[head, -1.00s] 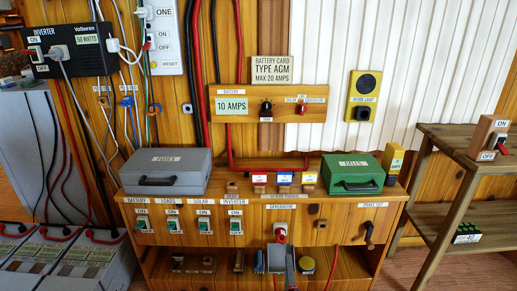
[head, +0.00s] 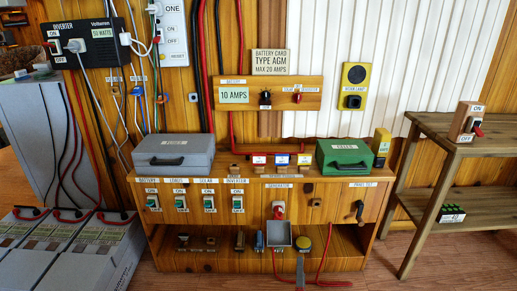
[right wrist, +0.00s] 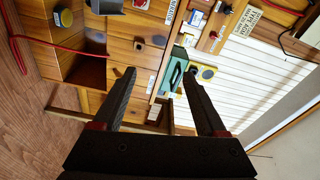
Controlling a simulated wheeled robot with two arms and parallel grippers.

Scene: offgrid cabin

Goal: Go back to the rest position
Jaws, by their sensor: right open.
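My right gripper (right wrist: 160,72) shows in the right wrist view, its two dark fingers spread wide with nothing between them. Beyond the fingertips, apart from them, is the green Cells case (right wrist: 178,72). In the head view the case (head: 343,157) sits on the right of the wooden bench top. I cannot clearly make out the right gripper in the head view. My left gripper is in neither view.
The wooden bench (head: 335,192) carries switches and a grey Fuses case (head: 173,155). Grey batteries (head: 95,250) stand at left. A wooden shelf (head: 455,150) stands at right, with a switch block (head: 467,120) on top. Floor (head: 460,262) shows in front. A red cable trails below the bench.

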